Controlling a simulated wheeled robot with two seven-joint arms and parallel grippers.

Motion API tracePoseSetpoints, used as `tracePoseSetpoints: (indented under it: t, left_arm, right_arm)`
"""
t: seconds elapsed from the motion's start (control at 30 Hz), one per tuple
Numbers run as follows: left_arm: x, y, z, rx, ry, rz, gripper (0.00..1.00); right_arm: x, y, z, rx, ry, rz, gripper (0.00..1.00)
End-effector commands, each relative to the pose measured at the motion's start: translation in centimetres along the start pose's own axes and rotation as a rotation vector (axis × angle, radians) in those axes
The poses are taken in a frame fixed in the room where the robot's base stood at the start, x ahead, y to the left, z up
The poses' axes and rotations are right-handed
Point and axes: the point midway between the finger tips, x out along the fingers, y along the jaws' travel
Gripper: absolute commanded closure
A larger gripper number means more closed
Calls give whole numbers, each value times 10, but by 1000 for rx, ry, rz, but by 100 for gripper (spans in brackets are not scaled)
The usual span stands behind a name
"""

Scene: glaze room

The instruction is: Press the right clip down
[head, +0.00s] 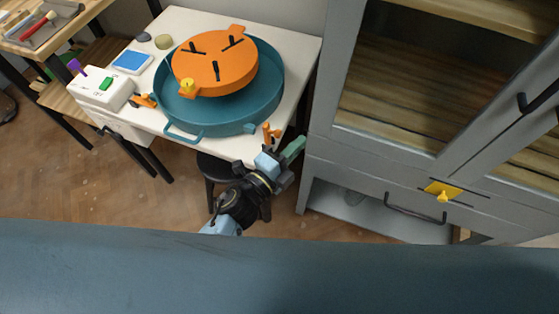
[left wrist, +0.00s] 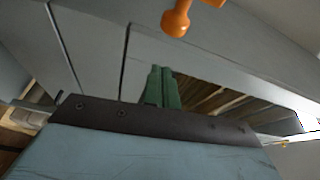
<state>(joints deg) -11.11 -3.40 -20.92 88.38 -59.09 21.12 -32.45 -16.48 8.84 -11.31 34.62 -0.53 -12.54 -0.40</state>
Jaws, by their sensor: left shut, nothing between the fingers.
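A wide teal basin (head: 176,121) stands on the white table, with an orange disc (head: 222,75) bearing black bars and a yellow knob on top. The right clip (head: 270,133) is orange and sticks up by the table's right front edge, beside the basin. Part of an orange piece, likely this clip (left wrist: 177,18), shows at the top of the left wrist view. The left clip (head: 144,100) is orange and lies left of the basin. My left gripper (head: 294,148) has green fingers, shut and empty, just right of the right clip and apart from it. The fingers also show in the left wrist view (left wrist: 161,88).
A white box with a green switch (head: 105,84) and a blue pad (head: 130,61) are at the table's left. A grey cabinet (head: 322,150) with a yellow latch (head: 443,191) stands close right of my gripper. A dark stool (head: 215,170) is below the table.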

Motion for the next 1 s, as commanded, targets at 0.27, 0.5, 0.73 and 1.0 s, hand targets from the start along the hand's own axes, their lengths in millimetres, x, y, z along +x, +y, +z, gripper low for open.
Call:
tracePoseSetpoints:
  t: [0.27, 0.5, 0.73, 1.0]
  left_arm:
    - [-13, 0, 34, 1, -1, 1, 100]
    - [-15, 0, 38, -1, 0, 0, 100]
    - [-15, 0, 38, -2, 0, 0, 100]
    - [-11, -1, 36, -48, 16, -14, 100]
  right_arm:
    - [1, 6, 2, -4, -3, 7, 100]
    - [1, 7, 3, -4, -5, 8, 100]
    - [1, 7, 4, -4, -5, 8, 100]
    - [2, 6, 5, -4, -7, 8, 100]
